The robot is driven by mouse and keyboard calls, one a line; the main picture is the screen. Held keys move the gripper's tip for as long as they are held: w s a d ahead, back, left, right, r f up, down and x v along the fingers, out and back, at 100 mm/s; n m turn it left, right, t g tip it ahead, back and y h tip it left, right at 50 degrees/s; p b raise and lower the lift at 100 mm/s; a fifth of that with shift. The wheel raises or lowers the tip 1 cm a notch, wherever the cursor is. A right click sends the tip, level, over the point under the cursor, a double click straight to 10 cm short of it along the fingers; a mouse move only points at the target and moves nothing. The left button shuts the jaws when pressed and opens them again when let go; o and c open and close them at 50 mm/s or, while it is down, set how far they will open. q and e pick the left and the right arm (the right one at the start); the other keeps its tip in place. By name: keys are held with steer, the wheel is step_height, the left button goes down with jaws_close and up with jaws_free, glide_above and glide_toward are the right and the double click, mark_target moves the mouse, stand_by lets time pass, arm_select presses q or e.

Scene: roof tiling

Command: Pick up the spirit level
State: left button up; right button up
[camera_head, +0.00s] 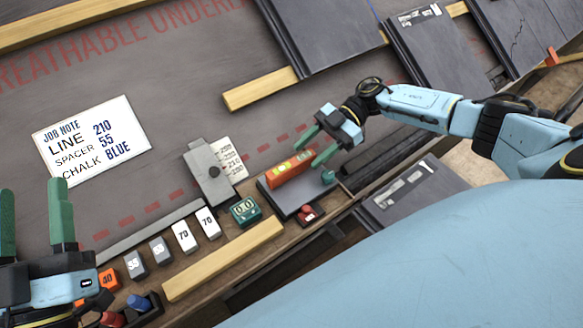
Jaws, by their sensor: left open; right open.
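The spirit level (289,170) is a short red bar with a yellow-green vial window. It lies on a dark grey tray (293,203) at the middle of the view. My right gripper (307,146) is open just above and beside it, one green finger over its right end and the other beyond its far side. I cannot tell whether a finger touches it. My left gripper (34,220) is open and empty at the lower left, well away from the level.
A job note (92,140) lies on the grey underlay. Numbered blocks (184,237), a green display device (245,210) and a grey tool (209,172) sit left of the tray. A wooden batten (224,259) runs along the front. Slates (320,35) lie at the back.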

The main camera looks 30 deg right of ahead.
mark_target(291, 168)
steer(key=shift+a+f, duration=0.35)
steer(key=shift+a, duration=0.1)
steer(key=b+x, duration=0.1)
steer(key=x, duration=0.2)
steer(key=shift+w+b, duration=0.1)
steer(key=shift+b, duration=0.3)
steer(key=shift+a+f, duration=0.1)
steer(key=shift+a, duration=0.25)
arm_select(q)
steer(key=s+r+t, duration=0.1)
steer(key=s+r+t+h, duration=0.1)
steer(key=t, duration=0.1)
steer(key=shift+a+r, duration=0.2)
steer(key=shift+r, duration=0.05)
arm_select(e)
jaws_close()
